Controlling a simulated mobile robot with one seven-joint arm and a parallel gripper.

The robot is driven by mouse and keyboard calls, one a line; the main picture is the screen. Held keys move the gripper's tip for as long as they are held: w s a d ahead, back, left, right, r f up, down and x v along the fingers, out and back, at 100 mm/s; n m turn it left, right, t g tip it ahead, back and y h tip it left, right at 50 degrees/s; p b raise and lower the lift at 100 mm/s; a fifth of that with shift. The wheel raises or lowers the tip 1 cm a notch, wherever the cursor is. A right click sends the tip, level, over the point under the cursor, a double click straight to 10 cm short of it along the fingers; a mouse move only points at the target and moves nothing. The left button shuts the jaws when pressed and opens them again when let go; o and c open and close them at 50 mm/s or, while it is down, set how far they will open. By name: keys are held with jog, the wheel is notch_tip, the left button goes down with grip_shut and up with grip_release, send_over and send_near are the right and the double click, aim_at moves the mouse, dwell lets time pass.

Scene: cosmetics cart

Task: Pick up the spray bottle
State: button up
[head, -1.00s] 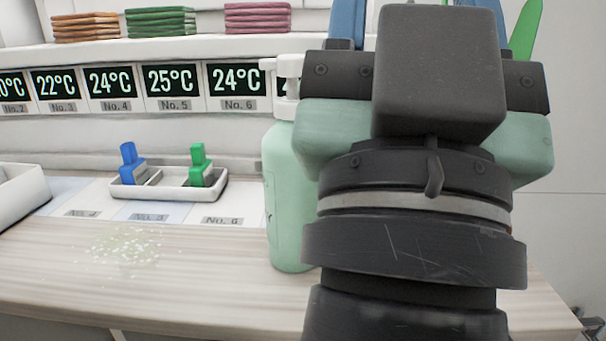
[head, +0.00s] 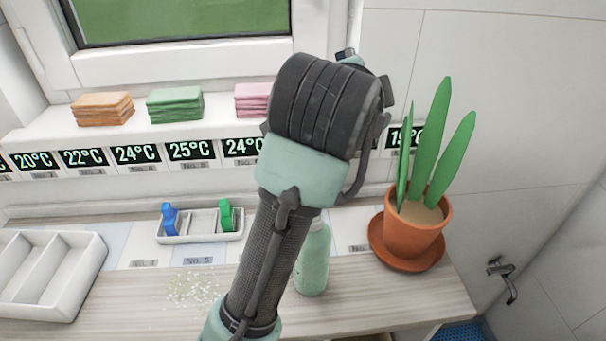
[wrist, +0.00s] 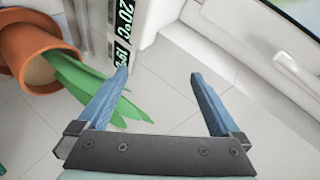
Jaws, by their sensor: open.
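The spray bottle (head: 313,262) is pale green and stands upright on the wooden counter in the head view. My arm covers its top and left side, so its nozzle is hidden. My gripper (wrist: 160,85) shows in the wrist view with two blue fingers spread apart and nothing between them. In the head view the fingers are hidden behind my wrist, which is raised above the bottle. The bottle does not show in the wrist view.
A potted plant (head: 412,228) stands right of the bottle. A small tray (head: 200,238) with blue and green clips and a white compartment bin (head: 88,285) are to the left. Folded cloths (head: 175,104) lie on the shelf above. White granules (head: 195,288) are scattered on the counter.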

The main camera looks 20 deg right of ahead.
jog(key=s+a+m+g+y+p, duration=0.2)
jog(key=a+m+g+p, duration=0.1)
jog(key=p, duration=0.3)
jog(key=s+a+m+g+y+p, duration=0.2)
jog(key=a+m+g+y+p, duration=0.1)
jog(key=p, duration=0.3)
jog(key=s+a+m+g+y+p, duration=0.2)
jog(key=a+m+g+y+p, duration=0.1)
jog(key=p, duration=0.3)
jog(key=shift+s+a+r+g, duration=0.15)
jog(key=shift+s+a+g, duration=0.2)
jog(key=shift+a, duration=0.25)
jog(key=shift+a+f+m+y, duration=0.15)
jog(key=shift+f+m+y, duration=0.15)
jog(key=shift+f, duration=0.05)
notch_tip(320, 180, down, 7)
jog(key=shift+f, duration=0.1)
jog(key=shift+s+f+p, duration=0.15)
jog(key=shift+f+p, duration=0.65)
jog(key=shift+f, duration=1.8)
grip_shut()
